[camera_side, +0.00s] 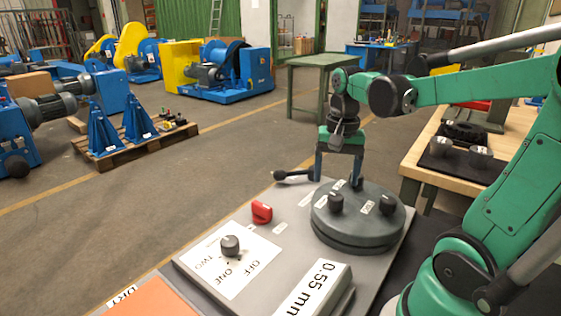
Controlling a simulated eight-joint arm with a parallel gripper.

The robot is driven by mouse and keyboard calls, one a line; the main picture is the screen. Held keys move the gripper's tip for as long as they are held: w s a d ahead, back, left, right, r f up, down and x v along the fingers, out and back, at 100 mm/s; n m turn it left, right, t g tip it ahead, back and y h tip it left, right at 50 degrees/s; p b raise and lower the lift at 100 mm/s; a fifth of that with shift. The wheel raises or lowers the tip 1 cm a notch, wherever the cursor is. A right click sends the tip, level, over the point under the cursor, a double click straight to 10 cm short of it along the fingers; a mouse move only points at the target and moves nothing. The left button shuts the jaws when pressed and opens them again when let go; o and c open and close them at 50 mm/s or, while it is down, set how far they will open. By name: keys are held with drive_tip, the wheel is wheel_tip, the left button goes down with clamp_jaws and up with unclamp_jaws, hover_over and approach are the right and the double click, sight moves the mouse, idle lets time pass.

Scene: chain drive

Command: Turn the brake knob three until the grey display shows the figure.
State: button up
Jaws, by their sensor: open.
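The grey display (330,296) at the front of the panel reads "0.55 mm". A round dark grey disc (352,235) stands on the panel and carries dark knobs, one at the left (336,203) and one at the right (387,205). Their small labels are too small to read, so I cannot tell which is brake knob three. My gripper (337,182) is open, pointing down at the disc's back-left edge behind the left knob. Whether anything stands between its fingers is unclear.
A red knob (262,212) and a dark selector knob (230,245) marked OFF, ONE, TWO sit on the panel (290,250). A dark lever (290,175) lies left of my gripper. A wooden bench (420,166) with metal parts stands at the right.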

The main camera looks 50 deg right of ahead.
sight(338, 197)
drive_tip(key=shift+s+d+f+m, duration=0.15)
drive_tip(key=shift+d+m, duration=0.1)
drive_tip(key=shift+m, duration=0.05)
drive_tip(key=shift+f, duration=2.65)
clamp_jaws()
drive_tip(key=n, duration=1.1)
drive_tip(key=shift+s+d+n, duration=0.1)
drive_tip(key=shift+d+n, duration=0.05)
drive_tip(key=shift+n, duration=0.15)
